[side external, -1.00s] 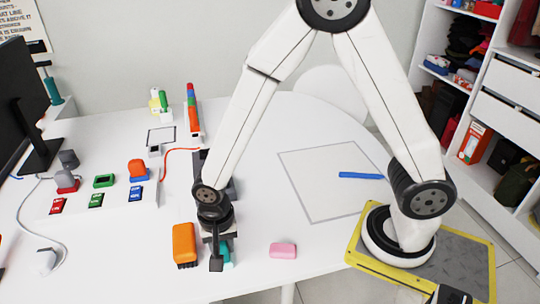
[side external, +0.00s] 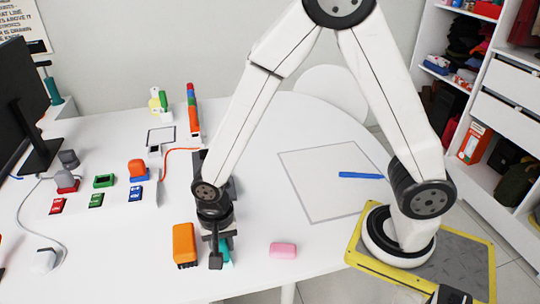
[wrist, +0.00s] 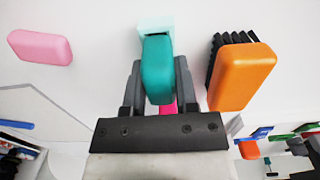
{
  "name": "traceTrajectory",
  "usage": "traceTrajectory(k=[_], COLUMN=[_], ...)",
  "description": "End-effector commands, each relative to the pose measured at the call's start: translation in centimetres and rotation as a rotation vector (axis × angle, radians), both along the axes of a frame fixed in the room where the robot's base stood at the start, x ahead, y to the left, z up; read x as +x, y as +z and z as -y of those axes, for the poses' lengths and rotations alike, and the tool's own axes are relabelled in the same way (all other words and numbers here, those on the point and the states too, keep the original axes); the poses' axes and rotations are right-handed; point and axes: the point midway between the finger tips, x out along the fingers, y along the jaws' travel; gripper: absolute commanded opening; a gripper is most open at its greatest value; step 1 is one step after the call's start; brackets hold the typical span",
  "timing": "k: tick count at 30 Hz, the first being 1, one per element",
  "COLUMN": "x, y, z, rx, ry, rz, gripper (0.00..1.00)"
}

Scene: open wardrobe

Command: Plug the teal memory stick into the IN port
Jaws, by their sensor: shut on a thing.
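The teal memory stick (wrist: 157,68) is between the two fingers of my gripper (wrist: 158,84) in the wrist view, and the gripper is shut on it. A pale teal part shows at its far end. In the side view the stick (side external: 226,251) is partly hidden behind my gripper (side external: 220,247), low over or on the white table's front. At the left, a green socket (side external: 104,181) looks empty. A red socket (side external: 67,184) has a dark grey block in it, and a blue socket (side external: 139,174) has an orange block. Their front labels are too small to read.
An orange brush-like block (side external: 184,245) stands close to my gripper's left, and a pink block (side external: 283,250) lies to its right. A red cable (side external: 170,153) runs behind. Table between the orange block and the sockets is clear.

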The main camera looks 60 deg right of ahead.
Motion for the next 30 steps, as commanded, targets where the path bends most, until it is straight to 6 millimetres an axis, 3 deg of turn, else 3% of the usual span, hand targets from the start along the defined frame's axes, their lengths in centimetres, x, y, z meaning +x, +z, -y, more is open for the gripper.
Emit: traceTrajectory(k=[30], x=[0.01], y=[0.61], z=[-0.01], rx=[0.001], ry=[0.000], rz=[0.001], gripper=[0.00])
